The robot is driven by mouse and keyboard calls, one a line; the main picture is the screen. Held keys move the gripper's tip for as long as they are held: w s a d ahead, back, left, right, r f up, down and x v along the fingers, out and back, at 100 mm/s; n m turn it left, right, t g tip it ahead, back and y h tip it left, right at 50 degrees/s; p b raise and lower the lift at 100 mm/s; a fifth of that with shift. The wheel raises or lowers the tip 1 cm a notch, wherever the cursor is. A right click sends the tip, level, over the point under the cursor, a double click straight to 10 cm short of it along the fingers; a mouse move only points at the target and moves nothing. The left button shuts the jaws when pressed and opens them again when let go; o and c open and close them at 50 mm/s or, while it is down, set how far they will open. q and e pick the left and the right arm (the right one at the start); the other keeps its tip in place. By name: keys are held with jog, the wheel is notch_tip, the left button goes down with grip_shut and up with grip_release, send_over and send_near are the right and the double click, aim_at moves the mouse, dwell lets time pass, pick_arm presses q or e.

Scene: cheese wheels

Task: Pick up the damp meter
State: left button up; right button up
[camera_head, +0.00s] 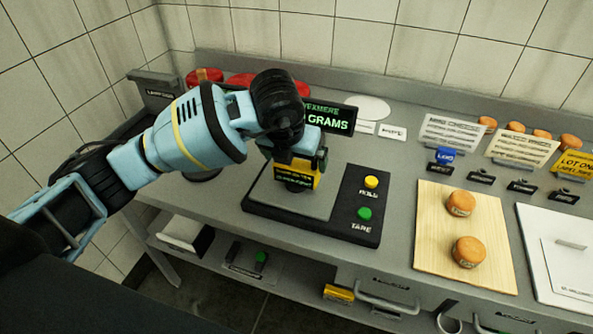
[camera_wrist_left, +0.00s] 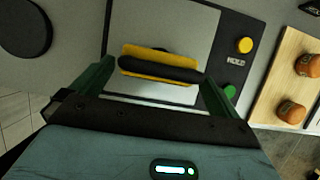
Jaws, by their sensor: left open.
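A yellow and black device, which looks like the damp meter (camera_head: 296,181), is on the grey plate of the weighing scale (camera_head: 260,205). In the left wrist view the damp meter (camera_wrist_left: 160,52) shows as a yellow block with a dark bar across it, lying between the two fingers. My left gripper (camera_head: 300,165) is above it, pointing down, with its fingers apart on either side; it also shows in the left wrist view (camera_wrist_left: 158,88). I cannot tell whether the fingers touch it. In the head view my gripper hides the upper part of the device. My right gripper is not in view.
The scale has a yellow button (camera_head: 371,182) and a green button (camera_head: 364,213). A wooden board (camera_head: 435,225) with two orange cheese wheels is to the right. Red wheels (camera_head: 240,79), a display (camera_head: 330,118) and sign cards (camera_head: 462,132) stand behind. A lower shelf (camera_head: 295,283) runs underneath.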

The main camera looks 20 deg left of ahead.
aim_at(297, 163)
pick_arm(q)
jog(key=x, duration=0.4)
jog(key=shift+f, duration=0.15)
jog(key=c, duration=0.9)
jog(key=shift+r, duration=0.7)
notch_tip(297, 163, up, 2)
jog(key=shift+r, duration=0.25)
jog(key=s+a, duration=0.1)
jog(key=s, duration=0.4)
jog(key=s+a, duration=0.2)
jog(key=s, duration=0.3)
jog(key=s+a+r, duration=0.1)
jog(key=s+a, duration=0.1)
jog(key=s, duration=0.3)
jog(key=shift+s+a+r, duration=0.1)
jog(key=shift+a, duration=0.05)
